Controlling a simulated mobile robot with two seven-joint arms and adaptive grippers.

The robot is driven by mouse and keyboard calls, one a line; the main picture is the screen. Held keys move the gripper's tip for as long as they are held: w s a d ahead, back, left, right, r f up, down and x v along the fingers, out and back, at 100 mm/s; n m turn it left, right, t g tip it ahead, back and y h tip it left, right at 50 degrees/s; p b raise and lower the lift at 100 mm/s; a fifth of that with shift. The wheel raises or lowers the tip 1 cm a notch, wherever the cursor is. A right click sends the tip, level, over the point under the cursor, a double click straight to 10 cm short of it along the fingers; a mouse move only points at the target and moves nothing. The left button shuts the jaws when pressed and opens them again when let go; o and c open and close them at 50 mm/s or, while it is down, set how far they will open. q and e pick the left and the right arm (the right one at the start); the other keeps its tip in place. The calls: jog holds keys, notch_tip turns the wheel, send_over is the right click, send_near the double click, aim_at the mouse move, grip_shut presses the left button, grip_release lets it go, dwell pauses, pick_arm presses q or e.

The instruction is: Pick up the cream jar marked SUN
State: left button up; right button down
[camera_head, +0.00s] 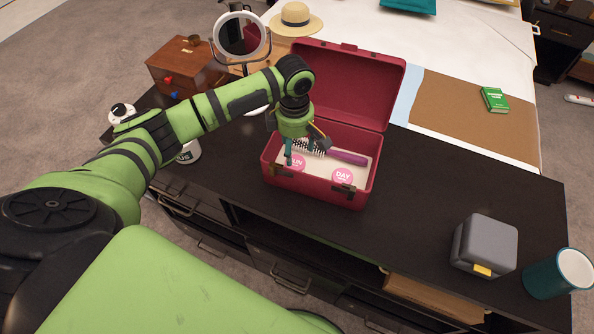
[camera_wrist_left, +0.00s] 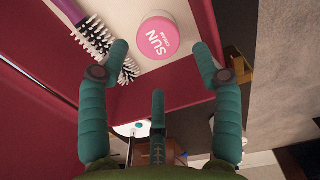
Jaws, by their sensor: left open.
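The cream jar marked SUN (camera_head: 298,162) has a pink lid and stands in the front left part of the open red case (camera_head: 322,192). In the left wrist view the SUN jar (camera_wrist_left: 157,38) lies just beyond and between my spread fingertips. My left gripper (camera_head: 303,151) is open and empty, over the case and above the jar, partly covering it in the head view. Its teal fingers (camera_wrist_left: 160,62) show no clear contact with the jar. My right gripper is in neither view.
A similar pink-lidded jar marked DAY (camera_head: 343,177) stands to the right in the case. A purple-handled brush (camera_head: 346,156) lies behind the jars. The case's raised lid (camera_head: 350,85) stands behind. A round mirror (camera_head: 240,35) is behind left.

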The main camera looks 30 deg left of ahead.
aim_at(295, 162)
pick_arm(q)
jog(key=shift+f+b, duration=0.3)
jog(key=shift+f, duration=0.6)
jog(key=shift+w+f, duration=0.1)
jog(key=shift+f, duration=0.85)
notch_tip(295, 162, down, 5)
jog(key=shift+f, duration=0.1)
jog(key=c, duration=0.9)
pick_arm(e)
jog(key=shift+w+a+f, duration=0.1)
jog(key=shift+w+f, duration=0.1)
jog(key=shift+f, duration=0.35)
